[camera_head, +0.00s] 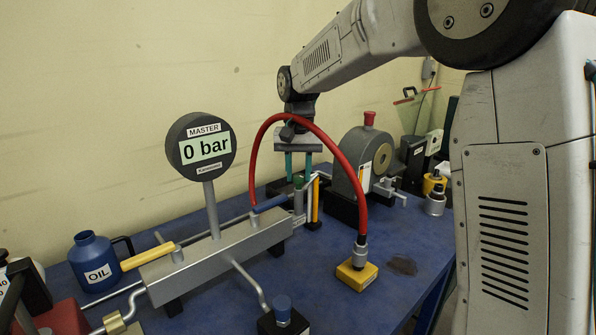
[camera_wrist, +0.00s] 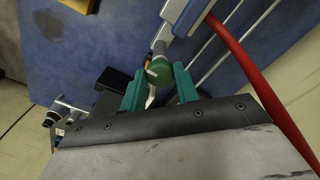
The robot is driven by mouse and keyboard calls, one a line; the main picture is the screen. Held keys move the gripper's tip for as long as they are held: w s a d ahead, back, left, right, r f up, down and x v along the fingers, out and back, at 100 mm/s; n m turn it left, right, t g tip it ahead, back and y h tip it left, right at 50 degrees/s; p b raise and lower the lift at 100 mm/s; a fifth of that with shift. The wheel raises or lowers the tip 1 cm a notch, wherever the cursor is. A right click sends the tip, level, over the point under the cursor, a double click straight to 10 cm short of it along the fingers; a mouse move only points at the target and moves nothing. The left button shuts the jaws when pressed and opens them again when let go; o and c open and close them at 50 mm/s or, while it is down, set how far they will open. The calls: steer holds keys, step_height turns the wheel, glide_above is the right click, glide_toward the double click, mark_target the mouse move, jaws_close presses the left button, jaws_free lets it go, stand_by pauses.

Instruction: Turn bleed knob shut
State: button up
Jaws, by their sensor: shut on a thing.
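The bleed knob (camera_wrist: 158,72) is a round green knob seen near the middle of the wrist view, at the end of a grey fitting. My gripper (camera_wrist: 160,84) has its two teal fingers on either side of it, shut on it. In the head view my gripper (camera_head: 298,168) points down at the far end of the grey manifold (camera_head: 215,258), and the knob there is mostly hidden between the fingers. The round gauge (camera_head: 201,144) marked MASTER stands on the manifold and reads 0 bar.
A red hose (camera_head: 340,155) arches in front of my gripper down to a yellow block (camera_head: 356,276). A blue oil can (camera_head: 95,264) stands left; a grey round machine (camera_head: 362,160) stands behind right.

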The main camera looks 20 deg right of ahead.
mark_target(299, 176)
steer(key=o, duration=1)
steer(key=shift+c, duration=0.2)
step_height(299, 176, up, 8)
steer(key=shift+f, duration=0.1)
